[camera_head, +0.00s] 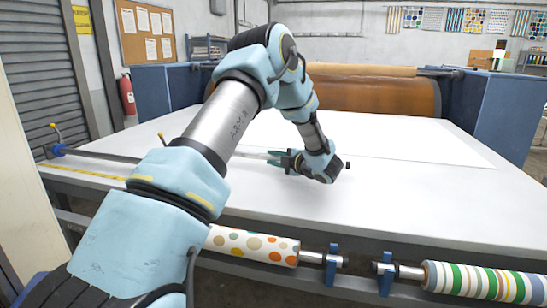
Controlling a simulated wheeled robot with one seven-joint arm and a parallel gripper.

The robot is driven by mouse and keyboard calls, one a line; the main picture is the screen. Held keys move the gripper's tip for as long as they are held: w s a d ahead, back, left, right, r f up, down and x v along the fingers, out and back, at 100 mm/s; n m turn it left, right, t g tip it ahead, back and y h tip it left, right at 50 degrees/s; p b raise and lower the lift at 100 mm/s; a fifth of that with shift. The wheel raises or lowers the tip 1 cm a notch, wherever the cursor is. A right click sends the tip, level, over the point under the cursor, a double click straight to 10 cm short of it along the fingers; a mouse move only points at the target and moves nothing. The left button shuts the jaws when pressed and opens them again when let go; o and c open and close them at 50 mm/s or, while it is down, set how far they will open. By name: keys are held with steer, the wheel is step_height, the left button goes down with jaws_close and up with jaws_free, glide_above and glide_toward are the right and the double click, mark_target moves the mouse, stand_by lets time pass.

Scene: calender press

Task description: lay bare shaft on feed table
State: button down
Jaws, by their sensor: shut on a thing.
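My gripper (274,158) reaches down over the white feed table (400,185), near its middle. Its teal fingers point left and are shut on a thin pale metal shaft (252,154). Only a short bare stretch of the shaft shows beside the fingers; my forearm hides what lies further left. A grey bar (105,155) runs from a blue fitting at the table's left edge towards my arm. I cannot tell whether it is the same piece as the shaft. The shaft looks close to the table top, but I cannot tell whether it touches.
A dotted roll (252,245) and a striped roll (480,283) sit along the table's front edge, near blue brackets (333,264). An orange-brown roller (350,95) stands at the back between blue side housings (492,115). The table's right side is clear.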

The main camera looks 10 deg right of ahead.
steer(key=shift+f, duration=0.35)
steer(key=c, duration=0.6)
jaws_free()
steer(key=b+v, duration=0.3)
steer(key=v, duration=0.6)
steer(key=shift+s+d+b, duration=0.15)
steer(key=shift+b, duration=0.2)
steer(key=shift+s+d+r, duration=0.2)
steer(key=shift+s+d, duration=0.1)
steer(key=shift+s, duration=0.3)
steer(key=shift+s, duration=0.1)
